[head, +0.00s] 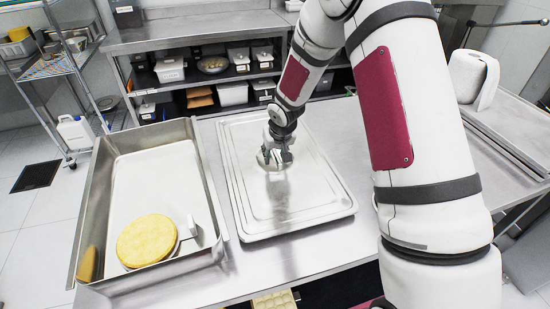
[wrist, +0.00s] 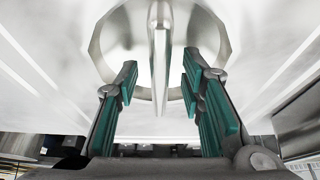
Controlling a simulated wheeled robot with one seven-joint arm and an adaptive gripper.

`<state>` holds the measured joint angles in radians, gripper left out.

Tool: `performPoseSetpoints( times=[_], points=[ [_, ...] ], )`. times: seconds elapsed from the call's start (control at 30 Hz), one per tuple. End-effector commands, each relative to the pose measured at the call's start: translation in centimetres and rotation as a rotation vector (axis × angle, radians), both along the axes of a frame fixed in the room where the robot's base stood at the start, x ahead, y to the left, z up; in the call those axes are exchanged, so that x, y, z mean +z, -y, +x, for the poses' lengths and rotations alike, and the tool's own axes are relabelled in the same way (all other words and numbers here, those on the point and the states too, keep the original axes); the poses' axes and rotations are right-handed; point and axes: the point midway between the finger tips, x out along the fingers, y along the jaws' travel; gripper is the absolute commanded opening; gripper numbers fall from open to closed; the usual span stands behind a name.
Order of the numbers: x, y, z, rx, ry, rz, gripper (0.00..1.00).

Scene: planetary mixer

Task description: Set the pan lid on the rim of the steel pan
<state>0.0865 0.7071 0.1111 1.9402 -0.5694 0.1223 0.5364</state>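The steel pan (head: 98,205) is a long, deep tray on the left of the table in the head view. The pan lid (head: 318,205) is a rectangular metal sheet with a stepped border, lying to the right of the pan and apart from it. Its handle stands in a round recess near the lid's middle and shows in the wrist view (wrist: 160,45). My gripper (head: 276,158) is low over the handle. In the wrist view the teal finger pads stand apart on either side of the handle, with a gap on each side. Exact fingertip height is unclear.
A round yellow cake (head: 146,240) lies in the near end of the pan, with a pale flat tool (head: 190,232) beside it. A paper towel roll (head: 472,78) stands at right. A shelf unit with containers (head: 170,70) is behind. Little table shows between pan and lid.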

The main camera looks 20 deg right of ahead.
Motion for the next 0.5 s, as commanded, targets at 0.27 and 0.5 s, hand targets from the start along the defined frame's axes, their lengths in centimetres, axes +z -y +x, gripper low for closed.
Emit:
performPoseSetpoints(
  times=[0.27,0.5],
  points=[
    [-0.13,0.00,-0.01,0.000,-0.001,0.000,0.36],
    [-0.45,0.01,-0.02,0.000,-0.001,0.000,0.36]
  ],
)
